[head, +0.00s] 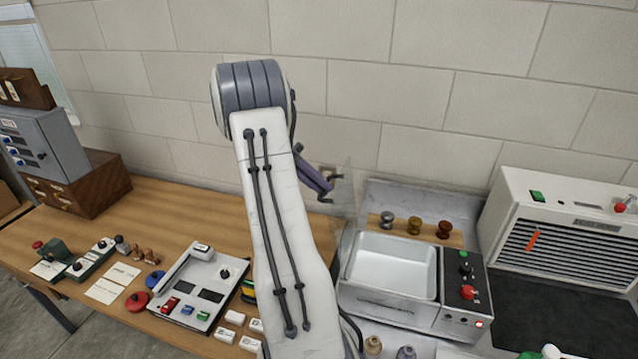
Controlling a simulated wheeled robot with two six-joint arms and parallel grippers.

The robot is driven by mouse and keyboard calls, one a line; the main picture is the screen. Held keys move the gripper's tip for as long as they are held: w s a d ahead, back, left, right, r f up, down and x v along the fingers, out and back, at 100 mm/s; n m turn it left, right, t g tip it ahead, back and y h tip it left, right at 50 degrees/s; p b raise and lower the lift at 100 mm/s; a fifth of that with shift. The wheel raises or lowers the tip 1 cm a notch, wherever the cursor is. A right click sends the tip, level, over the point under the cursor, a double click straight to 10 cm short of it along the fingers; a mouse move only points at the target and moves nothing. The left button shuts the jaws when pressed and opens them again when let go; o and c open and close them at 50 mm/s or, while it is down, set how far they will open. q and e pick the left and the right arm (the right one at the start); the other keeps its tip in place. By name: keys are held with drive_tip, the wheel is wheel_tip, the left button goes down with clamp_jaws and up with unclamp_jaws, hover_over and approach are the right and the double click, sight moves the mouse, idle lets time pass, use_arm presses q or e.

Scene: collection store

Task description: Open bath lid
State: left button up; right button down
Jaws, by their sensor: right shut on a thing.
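The bath (391,267) is a white open-topped basin in a metal housing, right of centre, with a dark control panel (466,290) on its right side. A clear, see-through lid (349,200) stands raised, nearly upright, at the bath's left rear; its basin shows uncovered. My right gripper (331,186) is beside the lid, shut on its dark handle. My right arm crosses the middle of the view and hides part of the gripper and the bath's left side. My left gripper is not in view.
Several small metal-coloured knob-like pieces (387,219) stand on a wooden strip behind the bath. A white vented unit (562,235) is at right. Left of my arm, a grey device (190,290), cards and small blocks lie on the wooden table (200,215). A wall is close behind.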

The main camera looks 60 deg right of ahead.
drive_tip(key=shift+f, duration=0.3)
drive_tip(key=c, duration=0.9)
unclamp_jaws()
drive_tip(key=shift+d, duration=0.1)
drive_tip(key=shift+r, duration=0.1)
drive_tip(key=shift+w, duration=0.1)
drive_tip(key=shift+b+v, duration=1.05)
drive_tip(key=shift+v, duration=4.2)
